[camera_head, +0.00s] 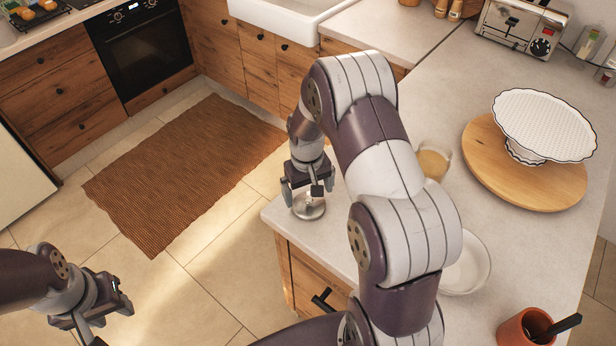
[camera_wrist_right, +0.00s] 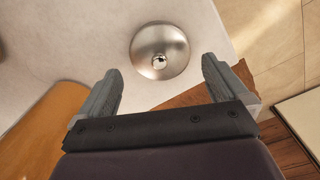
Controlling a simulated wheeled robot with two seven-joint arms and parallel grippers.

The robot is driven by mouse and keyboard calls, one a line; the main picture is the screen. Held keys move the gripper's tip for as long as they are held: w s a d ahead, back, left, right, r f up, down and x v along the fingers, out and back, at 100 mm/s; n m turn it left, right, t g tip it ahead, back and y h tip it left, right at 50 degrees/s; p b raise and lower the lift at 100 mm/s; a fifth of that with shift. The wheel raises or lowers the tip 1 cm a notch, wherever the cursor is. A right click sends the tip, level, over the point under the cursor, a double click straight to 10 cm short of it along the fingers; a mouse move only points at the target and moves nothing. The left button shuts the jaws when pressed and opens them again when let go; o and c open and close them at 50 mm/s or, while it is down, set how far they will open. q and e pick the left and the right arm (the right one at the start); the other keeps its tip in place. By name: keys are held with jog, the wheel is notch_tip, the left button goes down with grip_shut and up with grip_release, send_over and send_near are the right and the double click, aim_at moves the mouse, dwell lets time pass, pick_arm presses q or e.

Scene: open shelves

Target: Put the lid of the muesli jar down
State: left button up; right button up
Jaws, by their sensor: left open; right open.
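The metal lid (camera_head: 309,208) lies on the corner of the pale counter (camera_head: 283,212), knob up. In the right wrist view the round, shiny lid (camera_wrist_right: 160,50) rests flat on the counter near its edge. My right gripper (camera_head: 309,194) is open just above the lid; in the wrist view its two fingers (camera_wrist_right: 160,90) are spread and empty, apart from the lid. A glass jar (camera_head: 433,160) with tan contents stands on the counter, partly hidden behind my right arm; I cannot tell if it is open. My left gripper (camera_head: 98,318) is open and empty over the floor at lower left.
A white bowl (camera_head: 468,265) sits behind my right arm. A round wooden board (camera_head: 482,150) bears a white cake stand (camera_head: 543,125). An orange pot (camera_head: 516,328) with a dark utensil stands at lower right. A toaster (camera_head: 520,25) is at the back. The counter's edge is close beside the lid.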

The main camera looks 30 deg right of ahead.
aim_at(307, 202)
notch_tip(307, 202, up, 8)
jog(key=b, duration=0.1)
jog(key=s+a+r+n+t, duration=0.1)
jog(key=s+a, duration=0.7)
jog(key=s, duration=0.5)
jog(key=shift+s, duration=0.3)
